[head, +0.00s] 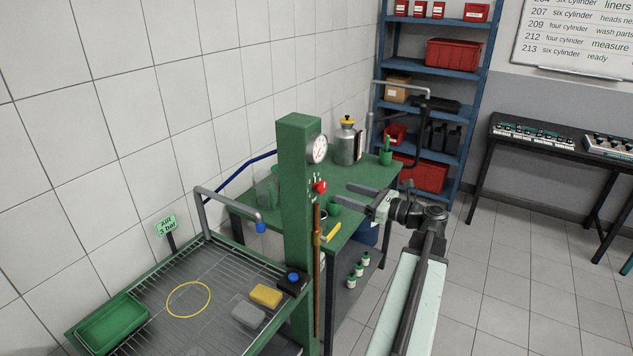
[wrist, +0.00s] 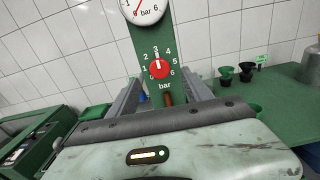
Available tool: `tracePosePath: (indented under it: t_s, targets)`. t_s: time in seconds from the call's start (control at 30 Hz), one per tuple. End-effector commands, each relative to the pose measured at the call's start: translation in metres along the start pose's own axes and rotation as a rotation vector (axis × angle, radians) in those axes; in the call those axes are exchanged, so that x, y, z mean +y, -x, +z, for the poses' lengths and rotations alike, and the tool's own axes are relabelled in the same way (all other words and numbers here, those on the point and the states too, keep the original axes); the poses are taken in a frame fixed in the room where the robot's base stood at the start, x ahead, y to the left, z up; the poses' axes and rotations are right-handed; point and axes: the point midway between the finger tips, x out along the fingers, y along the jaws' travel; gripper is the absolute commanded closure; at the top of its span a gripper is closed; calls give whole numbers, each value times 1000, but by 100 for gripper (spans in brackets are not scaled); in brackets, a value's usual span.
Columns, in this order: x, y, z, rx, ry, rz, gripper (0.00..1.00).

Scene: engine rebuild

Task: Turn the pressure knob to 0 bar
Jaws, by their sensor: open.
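The red pressure knob (wrist: 159,69) sits on the green post (wrist: 150,45) in the wrist view, in a ring of numbers from 0 to 6 marked bar. Its white mark points up, close to the 3. In the head view the knob (head: 320,187) shows on the post's right side, below the round white gauge (head: 317,148). The gauge (wrist: 145,8) is cut off at the top of the wrist view. My gripper (head: 350,197) is open and empty, to the right of the knob and apart from it. In the wrist view its fingers (wrist: 162,92) stand on both sides below the knob.
A wash tray (head: 150,300) with a green bin (head: 112,322) lies at the front left. A green bench (head: 370,190) behind the post holds a metal canister (head: 345,144) and green funnels. A copper-coloured pipe (head: 317,270) runs down the post below the knob.

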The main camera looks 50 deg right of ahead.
Motion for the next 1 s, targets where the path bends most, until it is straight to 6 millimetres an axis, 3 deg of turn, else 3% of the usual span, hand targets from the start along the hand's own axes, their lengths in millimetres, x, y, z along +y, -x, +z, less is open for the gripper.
tracePosePath:
  t_s: [0.43, 0.77, 0.8, 1.0]
  targets:
    - [2, -72, -1, 3, 4, 8, 42]
    - [3, -81, -1, 3, 4, 7, 42]
    - [3, -81, -1, 3, 4, 7, 45]
    - [3, -81, -1, 3, 4, 8, 100]
